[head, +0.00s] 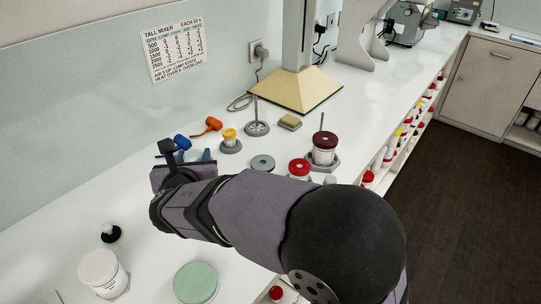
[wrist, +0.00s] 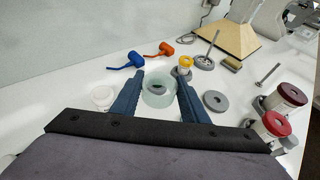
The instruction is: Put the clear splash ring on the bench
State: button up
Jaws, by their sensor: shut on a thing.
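The clear splash ring (wrist: 158,98) is a pale, see-through greenish ring in the middle of the wrist view. My gripper (wrist: 160,93) has its two blue fingers on either side of the ring and is shut on it. A grey disc shows through the ring's opening. I cannot tell whether the ring touches the white bench (head: 135,205) or hangs just above it.
Blue (wrist: 127,62) and orange (wrist: 166,48) tools lie behind. A yellow-topped jar (head: 229,136), a grey ring (head: 262,163) and red-lidded jars (head: 324,143) stand right. A white tub (head: 98,267) and green-lidded tub (head: 195,282) stand in front.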

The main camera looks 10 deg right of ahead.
jog(key=w+d+m+h+p, duration=0.1)
jog(key=w+d+m+h, duration=0.35)
jog(key=w+d, duration=0.75)
jog(key=m+g+h+p, duration=0.1)
jog(key=m+g+h, duration=0.2)
jog(key=m+h, duration=0.15)
send_over(288, 146)
jog(key=f, duration=0.1)
jog(key=shift+g, duration=0.3)
jog(key=shift+f+p, duration=0.8)
jog(key=shift+f, duration=4.35)
jog(key=shift+f, duration=0.1)
jog(key=shift+f, duration=0.15)
jog(key=o, duration=1)
jog(key=shift+r, duration=0.2)
